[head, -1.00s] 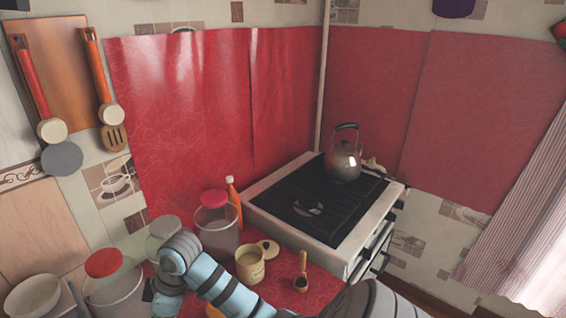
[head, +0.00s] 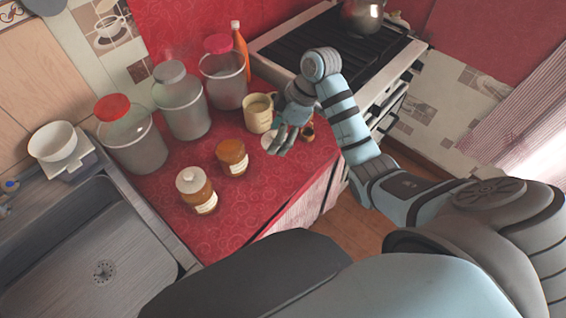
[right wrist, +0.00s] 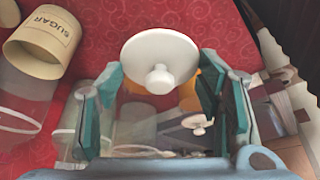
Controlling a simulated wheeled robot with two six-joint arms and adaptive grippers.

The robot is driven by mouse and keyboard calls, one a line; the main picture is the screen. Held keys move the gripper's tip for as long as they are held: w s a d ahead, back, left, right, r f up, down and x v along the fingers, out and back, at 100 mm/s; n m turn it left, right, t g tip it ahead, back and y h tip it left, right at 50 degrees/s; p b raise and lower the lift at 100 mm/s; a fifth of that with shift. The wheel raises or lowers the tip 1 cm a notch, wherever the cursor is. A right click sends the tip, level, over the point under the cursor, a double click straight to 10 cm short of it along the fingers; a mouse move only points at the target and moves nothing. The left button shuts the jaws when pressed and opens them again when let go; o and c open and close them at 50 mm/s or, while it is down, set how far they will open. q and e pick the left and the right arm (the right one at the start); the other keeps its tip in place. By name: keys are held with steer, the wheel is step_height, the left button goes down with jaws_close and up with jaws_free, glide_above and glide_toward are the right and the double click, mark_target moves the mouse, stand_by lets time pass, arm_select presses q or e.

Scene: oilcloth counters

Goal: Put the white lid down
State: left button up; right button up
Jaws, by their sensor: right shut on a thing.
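The white lid (right wrist: 160,58) is a round disc with a knob that faces the right wrist camera. It sits between the fingertips of my right gripper (right wrist: 162,72), which is shut on it by opposite edges. In the head view the lid (head: 270,141) shows partly beside the right gripper (head: 284,139), above the red counter (head: 262,190). I cannot tell whether the lid touches the counter. My left gripper is not in view.
A cream sugar canister (head: 257,115) stands open close behind the gripper. An amber jar (head: 232,157) and a white-lidded jar (head: 196,192) stand in front. Large clear canisters (head: 181,107) line the back. The stove (head: 330,40) is at right; the counter's front is clear.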

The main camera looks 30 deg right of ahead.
mark_target(275, 172)
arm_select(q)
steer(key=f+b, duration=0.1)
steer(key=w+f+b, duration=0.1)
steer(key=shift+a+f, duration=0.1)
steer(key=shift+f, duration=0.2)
arm_select(e)
step_height(275, 172, down, 15)
steer(key=shift+d+r, duration=0.1)
steer(key=shift+r, duration=0.05)
steer(key=o, duration=0.9)
steer(key=shift+c, duration=0.2)
arm_select(q)
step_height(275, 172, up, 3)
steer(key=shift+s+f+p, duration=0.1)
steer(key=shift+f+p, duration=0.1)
steer(key=shift+p, duration=0.9)
arm_select(e)
steer(key=v, duration=1.2)
steer(key=shift+s, duration=0.2)
